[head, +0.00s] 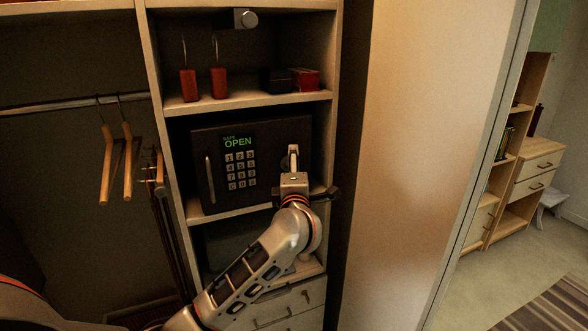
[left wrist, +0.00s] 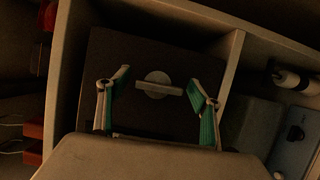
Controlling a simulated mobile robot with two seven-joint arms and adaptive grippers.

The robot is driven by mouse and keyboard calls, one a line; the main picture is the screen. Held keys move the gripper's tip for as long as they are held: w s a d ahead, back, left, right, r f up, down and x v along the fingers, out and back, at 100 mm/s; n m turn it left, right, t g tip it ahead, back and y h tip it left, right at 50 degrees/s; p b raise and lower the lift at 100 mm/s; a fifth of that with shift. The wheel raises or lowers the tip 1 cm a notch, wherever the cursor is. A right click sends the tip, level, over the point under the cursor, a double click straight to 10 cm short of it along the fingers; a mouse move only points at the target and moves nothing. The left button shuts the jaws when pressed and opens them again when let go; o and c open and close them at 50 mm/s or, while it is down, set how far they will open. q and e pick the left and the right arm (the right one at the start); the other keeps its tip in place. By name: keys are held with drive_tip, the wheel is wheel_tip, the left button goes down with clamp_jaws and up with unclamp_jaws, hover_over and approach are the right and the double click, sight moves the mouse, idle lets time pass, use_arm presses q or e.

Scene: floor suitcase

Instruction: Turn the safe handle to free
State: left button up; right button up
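The dark safe (head: 250,140) stands on a closet shelf with its door shut flat. Its green display (head: 238,142) reads OPEN above a keypad (head: 241,170). In the left wrist view, the safe handle (left wrist: 158,86) is a pale round disc with a bar across it. My left gripper (left wrist: 159,79) is open, with its teal-padded fingers on either side of the handle and visible gaps to both. In the head view, my left gripper (head: 293,165) is at the safe's right side and hides most of the handle. My right gripper is not in view.
A vertical bar (head: 209,180) is on the safe door's left. Red tags (head: 219,82) and a red box (head: 305,80) are on the shelf above. Hangers (head: 127,165) hang at left. A pale closet panel (head: 430,150) stands at right. Drawers (head: 285,305) are below.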

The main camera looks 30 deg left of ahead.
use_arm(q)
drive_tip(key=shift+s+d, duration=0.1)
drive_tip(key=shift+s, duration=0.05)
drive_tip(key=v, duration=1.1)
drive_tip(key=shift+s, duration=0.3)
drive_tip(key=shift+d, duration=0.1)
